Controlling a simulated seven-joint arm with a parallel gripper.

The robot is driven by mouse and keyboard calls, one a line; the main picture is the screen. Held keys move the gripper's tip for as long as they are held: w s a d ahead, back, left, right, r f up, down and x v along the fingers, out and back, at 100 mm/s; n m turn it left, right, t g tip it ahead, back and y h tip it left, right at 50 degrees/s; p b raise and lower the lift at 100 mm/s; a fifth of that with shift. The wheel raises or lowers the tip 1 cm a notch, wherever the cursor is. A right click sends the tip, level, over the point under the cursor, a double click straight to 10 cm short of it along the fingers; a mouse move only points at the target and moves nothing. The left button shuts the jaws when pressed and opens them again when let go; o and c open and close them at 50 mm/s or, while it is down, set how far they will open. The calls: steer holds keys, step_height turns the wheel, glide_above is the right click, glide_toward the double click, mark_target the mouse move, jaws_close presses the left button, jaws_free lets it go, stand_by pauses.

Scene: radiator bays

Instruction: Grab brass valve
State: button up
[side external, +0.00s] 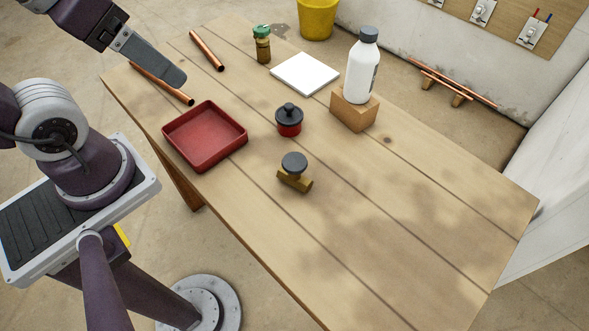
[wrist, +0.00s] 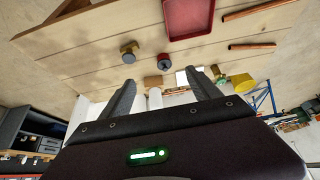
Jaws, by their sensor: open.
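The brass valve (side external: 296,180), a stubby brass-coloured body with a dark round cap, lies on the wooden table right of the red tray. It also shows in the wrist view (wrist: 129,53), left of and above the fingertips in the picture. My gripper (side external: 176,76) is high over the table's far-left part, well apart from the valve; one finger shows clearly in the side view. In the wrist view my gripper (wrist: 159,78) has its two fingers spread wide, with nothing held between them.
A red pot with a black knob (side external: 289,125) stands near the valve. The red tray (side external: 180,151), copper pipes (side external: 206,51), green-topped fitting (side external: 262,50), white tile (side external: 304,74) and white bottle (side external: 362,72) on a wooden block (side external: 351,116) surround it. The near-right table is clear.

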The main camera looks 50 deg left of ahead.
steer(key=m+g, duration=0.4)
steer(key=m, duration=1)
glide_above(295, 165)
steer(key=a, duration=0.6)
step_height(295, 165, down, 10)
steer(key=d+f+m, duration=0.1)
steer(key=f+m, duration=0.2)
steer(key=f, duration=0.1)
steer(key=w+d+f+m+g, duration=0.1)
steer(key=d+f+m, duration=0.1)
steer(key=f+m, duration=0.1)
steer(key=d+f+m, duration=0.2)
steer(key=f, duration=0.2)
steer(key=shift+w+d+f+m+g, duration=0.15)
steer(key=shift+w+f+m+g, duration=0.15)
steer(key=shift+f+m, duration=0.1)
steer(key=f, duration=0.4)
steer(key=s+f, duration=0.1)
steer(key=f, duration=0.2)
steer(key=shift+f, duration=0.1)
jaws_close()
